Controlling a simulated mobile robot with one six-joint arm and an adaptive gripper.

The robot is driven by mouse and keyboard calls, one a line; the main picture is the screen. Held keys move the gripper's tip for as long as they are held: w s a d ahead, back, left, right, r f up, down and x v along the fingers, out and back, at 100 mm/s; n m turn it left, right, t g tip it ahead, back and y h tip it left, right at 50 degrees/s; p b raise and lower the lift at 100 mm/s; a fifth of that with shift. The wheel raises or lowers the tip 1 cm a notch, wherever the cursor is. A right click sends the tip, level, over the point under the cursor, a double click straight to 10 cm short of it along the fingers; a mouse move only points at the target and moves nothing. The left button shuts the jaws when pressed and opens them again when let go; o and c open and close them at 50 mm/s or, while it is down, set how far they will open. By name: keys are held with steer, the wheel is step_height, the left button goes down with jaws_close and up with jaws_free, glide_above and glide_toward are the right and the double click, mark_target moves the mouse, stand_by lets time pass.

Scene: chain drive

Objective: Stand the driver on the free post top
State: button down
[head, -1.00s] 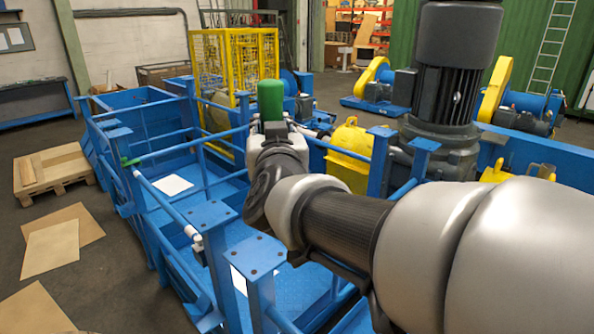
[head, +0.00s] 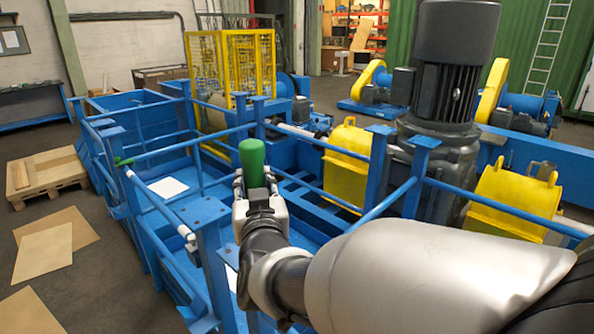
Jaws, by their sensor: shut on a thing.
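The driver shows its upright green handle (head: 252,157) above my gripper (head: 254,186), which is shut on it. The driver's lower part is hidden by my gripper and wrist. Flat blue post tops stand around: one in front to the left (head: 205,211), one to the right (head: 425,142), one behind it (head: 381,129), and one at the far left (head: 107,131). No object shows on these tops. The driver is apart from them, over the blue frame's interior.
Blue rails (head: 190,143) run between the posts. A small green item (head: 123,161) lies on the left rail. A tall dark motor (head: 447,80) and yellow housings (head: 347,160) stand to the right. A white sheet (head: 168,187) lies on the platform.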

steer(key=shift+f+b, duration=0.45)
steer(key=shift+f, duration=1.8)
steer(key=c, duration=1.6)
jaws_free()
steer(key=shift+f, duration=0.3)
steer(key=o, duration=0.5)
steer(key=shift+r, duration=0.2)
